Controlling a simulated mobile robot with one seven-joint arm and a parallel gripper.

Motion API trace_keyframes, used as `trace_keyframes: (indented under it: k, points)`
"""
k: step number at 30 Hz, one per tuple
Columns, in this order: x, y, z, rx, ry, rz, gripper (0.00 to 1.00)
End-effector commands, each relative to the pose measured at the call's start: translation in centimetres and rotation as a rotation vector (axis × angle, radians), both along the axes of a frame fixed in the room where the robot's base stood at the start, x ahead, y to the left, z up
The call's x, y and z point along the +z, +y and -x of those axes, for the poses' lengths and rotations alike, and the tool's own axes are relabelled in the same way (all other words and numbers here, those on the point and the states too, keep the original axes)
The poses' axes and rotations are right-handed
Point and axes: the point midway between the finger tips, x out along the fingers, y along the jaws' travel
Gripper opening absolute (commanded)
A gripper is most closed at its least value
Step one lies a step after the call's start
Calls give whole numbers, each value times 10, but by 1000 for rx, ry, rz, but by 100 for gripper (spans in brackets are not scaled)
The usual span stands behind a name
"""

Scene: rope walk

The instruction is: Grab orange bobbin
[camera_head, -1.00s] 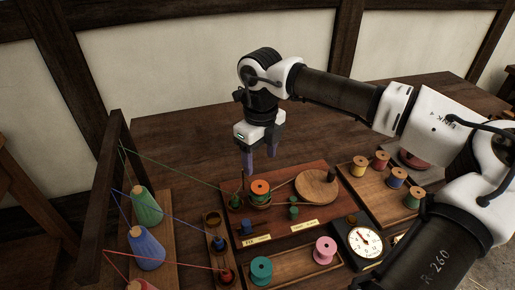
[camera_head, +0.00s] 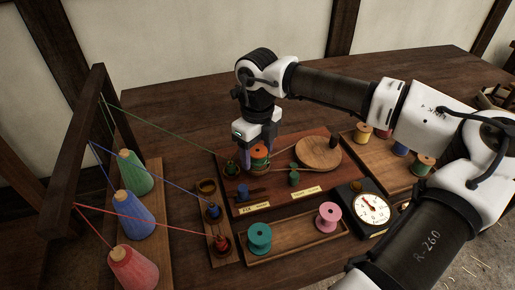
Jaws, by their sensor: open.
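The orange bobbin (camera_head: 260,151) stands upright at the left of the dark wooden board (camera_head: 318,184), with green showing beneath it. My gripper (camera_head: 259,158) is open and points down over it. One finger shows just left of the bobbin and the other behind its right side, so the jaws appear to straddle it. The gripper body hides part of the bobbin's top. I cannot tell whether the fingers touch it.
A round wooden disc (camera_head: 318,151) and a small green spool (camera_head: 294,178) are on the same board. A teal spool (camera_head: 259,238) and a pink spool (camera_head: 328,216) stand in the front tray. A dial gauge (camera_head: 373,207) is right. Threads run from cones (camera_head: 133,212) at left.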

Motion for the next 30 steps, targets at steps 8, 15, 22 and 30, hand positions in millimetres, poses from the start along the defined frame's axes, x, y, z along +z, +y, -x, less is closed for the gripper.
trace_keyframes:
  k: [8, 15, 22, 30]
  points:
    - [1, 0, 0, 0, 0, 0, 49]
    - [1, 0, 0, 0, 0, 0, 30]
    - [15, 0, 0, -1, 0, 0, 30]
    - [42, 0, 0, -1, -1, 1, 30]
